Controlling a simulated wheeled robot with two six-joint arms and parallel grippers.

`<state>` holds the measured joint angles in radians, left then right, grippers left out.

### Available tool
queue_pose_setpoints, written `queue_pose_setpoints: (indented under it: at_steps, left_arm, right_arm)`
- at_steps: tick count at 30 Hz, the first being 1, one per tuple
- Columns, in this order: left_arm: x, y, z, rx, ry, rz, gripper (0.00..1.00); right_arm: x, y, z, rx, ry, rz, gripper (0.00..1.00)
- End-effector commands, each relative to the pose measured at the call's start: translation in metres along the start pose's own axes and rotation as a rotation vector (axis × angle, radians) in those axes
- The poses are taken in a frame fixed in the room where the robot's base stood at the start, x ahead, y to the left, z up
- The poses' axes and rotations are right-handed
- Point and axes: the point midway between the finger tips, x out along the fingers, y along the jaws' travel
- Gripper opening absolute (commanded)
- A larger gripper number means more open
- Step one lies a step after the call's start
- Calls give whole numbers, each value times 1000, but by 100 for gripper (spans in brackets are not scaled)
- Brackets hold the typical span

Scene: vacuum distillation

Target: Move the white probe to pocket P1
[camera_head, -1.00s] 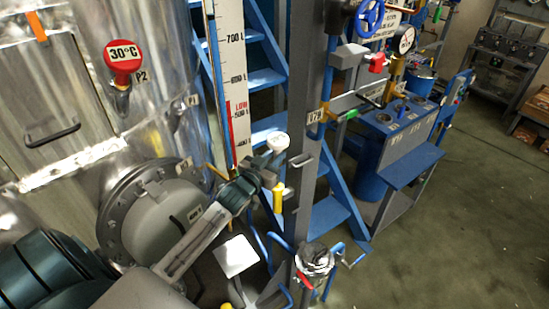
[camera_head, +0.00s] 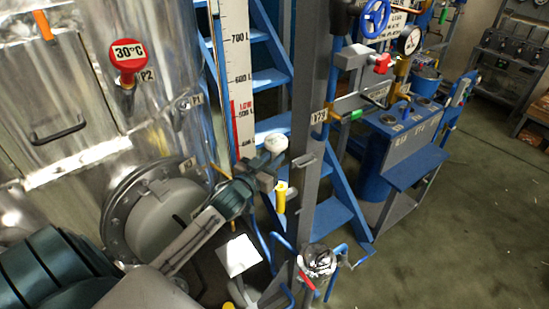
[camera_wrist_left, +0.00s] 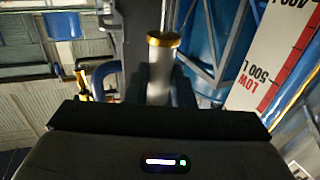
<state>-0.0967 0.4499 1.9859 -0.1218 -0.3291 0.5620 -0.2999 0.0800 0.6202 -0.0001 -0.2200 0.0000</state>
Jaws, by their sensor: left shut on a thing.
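The white probe (camera_head: 276,144) is held in my left gripper (camera_head: 268,166), its round white head above the jaws, left of the grey post. In the left wrist view, a pale cylinder with a gold rim (camera_wrist_left: 163,42) stands between the dark fingers (camera_wrist_left: 163,85), which are shut on it. Pocket P1 (camera_head: 180,114) is on the shiny tank wall, left of and above my gripper and apart from it, beside its P1 label (camera_head: 197,100). The probe's lower end is not clear. My right gripper is not in view.
A red 30°C probe (camera_head: 128,56) is at P2 on the tank. The level scale (camera_head: 238,75) and blue stairs (camera_head: 272,78) stand behind my gripper. The grey post (camera_head: 309,130) is close on its right, with a yellow piece (camera_head: 281,197) below. A round flange (camera_head: 160,215) lies left.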

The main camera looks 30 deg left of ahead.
Motion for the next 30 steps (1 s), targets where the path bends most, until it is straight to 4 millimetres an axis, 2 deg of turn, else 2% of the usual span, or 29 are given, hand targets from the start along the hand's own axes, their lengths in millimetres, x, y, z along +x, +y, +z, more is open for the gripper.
queue_pose_setpoints:
  at_steps: [21, 30]
  left_arm:
    - [-26, 0, -13, 1, 0, 1, 0]
    - [-30, 0, -16, -1, 0, 0, 0]
  right_arm:
    - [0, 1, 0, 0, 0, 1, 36]
    - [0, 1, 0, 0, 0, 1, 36]
